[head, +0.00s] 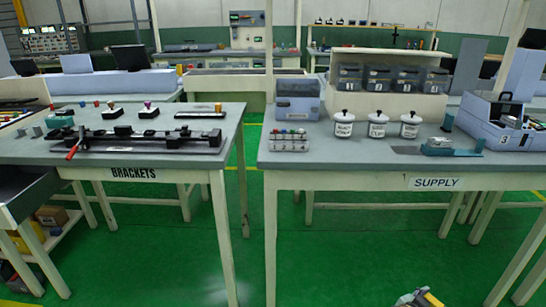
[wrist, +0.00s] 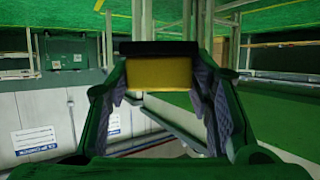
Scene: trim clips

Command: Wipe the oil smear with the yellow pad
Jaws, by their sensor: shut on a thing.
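My gripper (wrist: 160,82) is shut on the yellow pad (wrist: 158,73), which has a black backing and sits between the two fingertips in the wrist view. In the head view only a small yellow and grey piece shows at the bottom edge right of centre, below the SUPPLY table (head: 340,181) and in front of it. A dark flat patch (head: 404,150) lies on that table, left of a teal fixture (head: 450,148). I cannot tell for sure whether this patch is the oil smear.
Grey bins (head: 298,104) are behind. The BRACKETS table (head: 190,160) is at left, with a floor gap between the tables.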

